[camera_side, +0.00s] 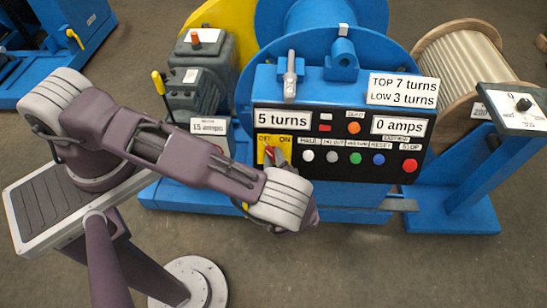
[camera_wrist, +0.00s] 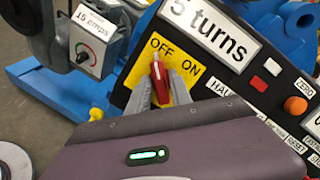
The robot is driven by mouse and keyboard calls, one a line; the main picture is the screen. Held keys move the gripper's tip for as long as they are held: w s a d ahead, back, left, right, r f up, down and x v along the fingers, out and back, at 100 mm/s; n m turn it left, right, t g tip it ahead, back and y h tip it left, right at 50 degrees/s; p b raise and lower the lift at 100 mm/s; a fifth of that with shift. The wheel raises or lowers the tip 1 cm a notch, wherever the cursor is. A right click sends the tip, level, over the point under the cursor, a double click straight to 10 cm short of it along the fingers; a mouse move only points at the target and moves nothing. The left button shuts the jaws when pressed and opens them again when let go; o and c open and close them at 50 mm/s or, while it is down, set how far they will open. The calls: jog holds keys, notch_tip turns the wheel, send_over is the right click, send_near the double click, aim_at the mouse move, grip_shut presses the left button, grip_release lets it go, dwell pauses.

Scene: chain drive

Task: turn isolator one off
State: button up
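The isolator is a yellow plate (camera_side: 260,158) marked OFF and ON at the left end of the black control panel; the plate also shows in the wrist view (camera_wrist: 137,72). Its red handle (camera_wrist: 157,74) has a pale mark near the tip, and the tip points towards the word OFF. My gripper (camera_wrist: 160,88) has one grey finger on each side of the handle, close against it, and appears shut on it. In the side view my wrist covers the plate's lower part and most of the gripper.
To the right on the panel (camera_side: 340,178) are several push buttons, including a red one (camera_side: 409,165). A grey lever (camera_side: 290,77) stands above the panel. A small box with a dial (camera_wrist: 88,48) stands left of the plate. Open floor lies in front.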

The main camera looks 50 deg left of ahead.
jog(key=shift+o, duration=0.7)
jog(key=v, duration=0.7)
jog(key=s+a+r+n+g+h, duration=0.15)
jog(key=r+n+g+h, duration=0.35)
jog(key=r, duration=0.9)
jog(key=s+a+r+n+g+h, duration=0.1)
jog(key=a+r+n+g, duration=0.15)
jog(key=r+n, duration=0.75)
jog(key=s+a+r+n+t+h, duration=0.1)
jog(key=s+r+t+h, duration=0.3)
jog(key=s+r, duration=1)
notch_tip(320, 180, up, 3)
jog(key=shift+a+r+n+t+h, duration=0.1)
jog(key=shift+a+n+t+h, duration=0.25)
jog(key=shift+a+h, duration=0.5)
jog(key=shift+d, duration=0.1)
